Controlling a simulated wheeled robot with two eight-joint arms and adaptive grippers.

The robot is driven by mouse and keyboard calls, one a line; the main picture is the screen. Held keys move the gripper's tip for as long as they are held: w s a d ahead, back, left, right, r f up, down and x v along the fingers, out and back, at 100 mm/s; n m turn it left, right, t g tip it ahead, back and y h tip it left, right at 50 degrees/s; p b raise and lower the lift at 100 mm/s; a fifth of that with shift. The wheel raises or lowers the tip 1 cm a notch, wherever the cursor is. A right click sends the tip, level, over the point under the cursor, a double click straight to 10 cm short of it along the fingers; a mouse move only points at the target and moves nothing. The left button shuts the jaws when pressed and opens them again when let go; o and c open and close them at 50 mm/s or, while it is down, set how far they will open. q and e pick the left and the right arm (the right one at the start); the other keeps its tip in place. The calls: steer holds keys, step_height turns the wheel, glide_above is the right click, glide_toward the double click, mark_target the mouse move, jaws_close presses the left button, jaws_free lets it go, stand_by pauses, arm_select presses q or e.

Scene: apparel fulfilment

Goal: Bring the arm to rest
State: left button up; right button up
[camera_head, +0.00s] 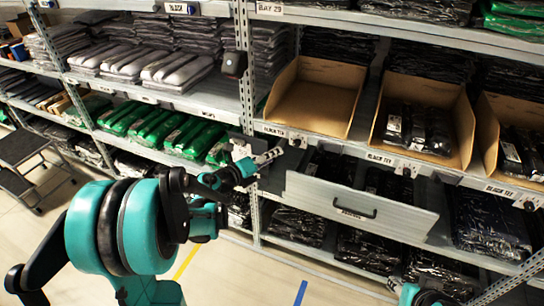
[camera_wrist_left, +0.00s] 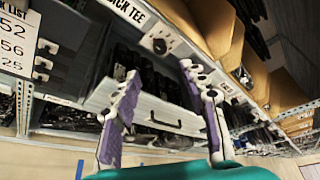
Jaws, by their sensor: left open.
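My left arm (camera_head: 125,228) reaches in from the left in the head view. Its gripper (camera_head: 278,150) is in front of the shelf rack, near an upright post and left of a pulled-out grey drawer (camera_head: 330,198). In the left wrist view the gripper (camera_wrist_left: 158,72) has its two purple-and-white fingers spread wide with nothing held between them. The drawer front and its dark handle (camera_wrist_left: 165,121) show beyond the fingers there.
Cardboard bins (camera_head: 312,98) stand on the shelf above the drawer, the middle one (camera_head: 462,125) around black packages. Green packages (camera_head: 160,130) and grey garments (camera_head: 178,72) fill shelves to the left. A step stool (camera_head: 22,150) stands at far left. Floor in front is clear.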

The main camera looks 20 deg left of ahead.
arm_select(q)
steer(key=s+a+r+n+t+y, duration=0.25)
steer(key=r+n+y, duration=0.25)
steer(key=r+n, duration=0.25)
steer(key=s+a+r+n+t+y, duration=0.1)
steer(key=s+r+n+y, duration=0.25)
steer(key=r+n, duration=0.45)
steer(key=s+d+f+n+g+h, duration=0.1)
steer(key=s+d+f+n+g, duration=0.4)
steer(key=s+f, duration=0.4)
steer(key=s+d+f+n+g+h, duration=0.2)
steer(key=s+d+f+n+g, duration=0.4)
steer(key=s+f+n, duration=0.2)
steer(key=s+f, duration=0.2)
steer(key=s, duration=0.1)
steer(key=shift+d, duration=0.2)
